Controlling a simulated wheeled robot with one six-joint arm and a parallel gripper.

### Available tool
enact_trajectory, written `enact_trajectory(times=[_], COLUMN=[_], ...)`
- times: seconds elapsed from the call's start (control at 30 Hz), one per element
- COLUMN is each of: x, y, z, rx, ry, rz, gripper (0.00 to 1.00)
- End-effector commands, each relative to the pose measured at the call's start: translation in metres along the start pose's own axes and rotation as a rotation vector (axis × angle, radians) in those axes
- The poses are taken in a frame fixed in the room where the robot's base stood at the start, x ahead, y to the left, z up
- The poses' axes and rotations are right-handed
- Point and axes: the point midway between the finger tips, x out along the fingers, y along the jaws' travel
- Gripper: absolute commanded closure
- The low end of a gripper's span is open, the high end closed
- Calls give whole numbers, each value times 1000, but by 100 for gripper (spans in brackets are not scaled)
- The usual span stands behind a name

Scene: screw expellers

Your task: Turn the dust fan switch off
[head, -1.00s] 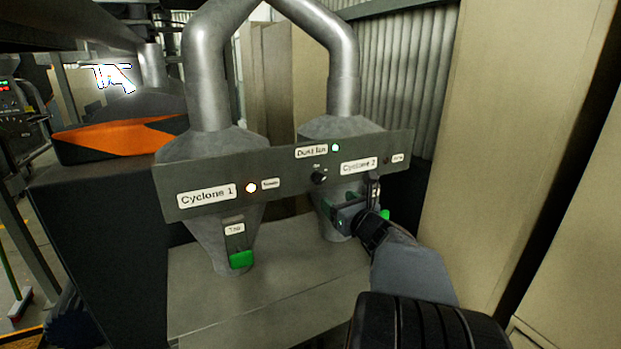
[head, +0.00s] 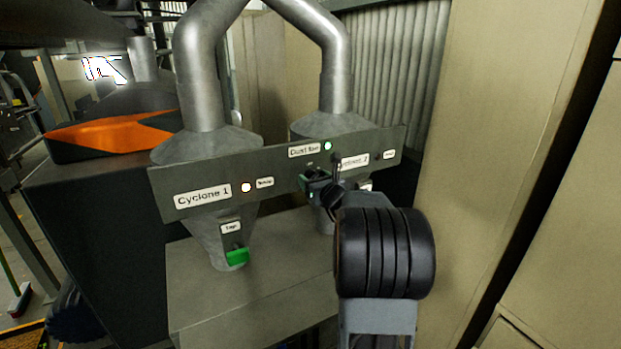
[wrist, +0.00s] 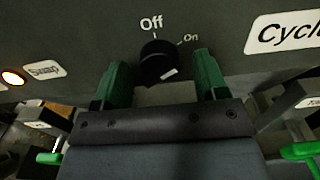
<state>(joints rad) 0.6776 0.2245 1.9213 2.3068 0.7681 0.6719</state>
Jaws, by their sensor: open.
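The dust fan switch (wrist: 157,60) is a round black knob on a dark grey panel. In the wrist view, "Off" is printed above it and "On" to its upper right. A pale mark shows on its lower right side; I cannot tell its setting from that. The lamp (head: 328,146) beside the "Dust fan" label (head: 304,150) glows green. My gripper (wrist: 163,76) is open, with one green finger on each side of the knob; I cannot tell whether they touch it. In the head view, my gripper (head: 322,182) hides the knob.
The Cyclone 1 label (head: 203,196) and a lit lamp (head: 246,187) are left on the panel (head: 278,172). A green trap handle (head: 237,256) sits below. Metal pipes (head: 336,80) rise behind. A beige cabinet (head: 500,130) stands close on the right.

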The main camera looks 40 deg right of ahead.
Motion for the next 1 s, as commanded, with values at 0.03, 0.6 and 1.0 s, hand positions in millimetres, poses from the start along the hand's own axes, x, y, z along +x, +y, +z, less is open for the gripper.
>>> enact_trajectory(times=[0.03, 0.6, 1.0], x=[2, 4, 4], y=[0, 1, 8], z=[0, 0, -2], rx=[0, -1, -7], ry=[0, 0, 1], rz=[0, 1, 7], gripper=[34, 56, 83])
